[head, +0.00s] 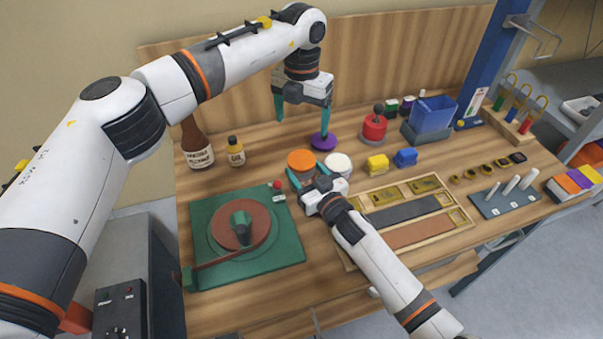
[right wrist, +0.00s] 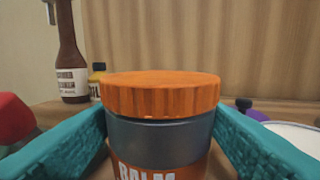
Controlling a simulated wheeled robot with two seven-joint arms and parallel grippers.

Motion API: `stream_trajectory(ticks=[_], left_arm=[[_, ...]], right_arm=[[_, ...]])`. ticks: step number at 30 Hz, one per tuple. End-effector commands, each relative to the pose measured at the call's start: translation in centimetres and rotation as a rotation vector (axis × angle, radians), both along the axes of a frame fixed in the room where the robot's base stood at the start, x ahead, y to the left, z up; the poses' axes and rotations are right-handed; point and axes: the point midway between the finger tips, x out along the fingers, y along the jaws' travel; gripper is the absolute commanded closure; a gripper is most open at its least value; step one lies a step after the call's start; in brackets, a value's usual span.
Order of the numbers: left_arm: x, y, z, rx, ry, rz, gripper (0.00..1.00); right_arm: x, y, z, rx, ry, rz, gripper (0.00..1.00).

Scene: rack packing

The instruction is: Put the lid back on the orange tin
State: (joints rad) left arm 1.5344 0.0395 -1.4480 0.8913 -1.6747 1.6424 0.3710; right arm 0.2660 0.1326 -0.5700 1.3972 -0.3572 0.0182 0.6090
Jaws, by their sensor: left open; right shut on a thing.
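The orange tin (right wrist: 160,148) is grey with an orange label and stands upright between the fingers of my right gripper (head: 309,174), which is shut on it. Its orange lid (right wrist: 160,92) sits on top and looks level, with a dark line under its rim. In the head view the orange lid (head: 301,159) is seen from above and hides most of the tin. My left gripper (head: 303,108) is open and empty. It hangs above the table, behind the tin and near a purple object (head: 323,142).
A white round item (head: 338,164) stands close to the right of the tin. A yellow block (head: 377,164) and a blue block (head: 405,157) lie farther right. A green base with a turntable (head: 205,253) is front left. Bottles (head: 197,150) stand back left.

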Motion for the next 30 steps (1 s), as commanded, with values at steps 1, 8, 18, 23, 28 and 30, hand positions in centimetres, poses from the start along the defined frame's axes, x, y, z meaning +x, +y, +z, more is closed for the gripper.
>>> stream_trajectory(ticks=[1, 8, 18, 23, 28, 30], left_arm=[[0.0, 0.0, 0.4, 0.001, 0.0, 0.0, 0.13], [0.0, 0.0, 0.9, 0.001, 0.0, 0.0, 0.13], [0.0, 0.0, 0.9, 0.001, 0.0, 0.0, 0.13], [0.0, 0.0, 0.8, 0.001, 0.0, 0.0, 0.13], [0.0, 0.0, 0.8, 0.001, 0.0, 0.0, 0.13], [0.0, 0.0, 0.7, 0.001, 0.0, 0.0, 0.13]], right_arm=[[0.0, 0.0, -0.1, 0.0, 0.001, 0.0, 1.0], [0.0, 0.0, 0.0, 0.0, 0.001, 0.0, 1.0], [0.0, 0.0, 0.0, 0.0, 0.001, 0.0, 0.15], [0.0, 0.0, 0.0, 0.0, 0.0, 0.0, 0.15], [-0.5, -0.4, -0.1, 0.0, 0.0, 0.0, 0.15], [-1.3, -0.8, -0.2, -0.002, 0.001, 0.0, 0.15]])
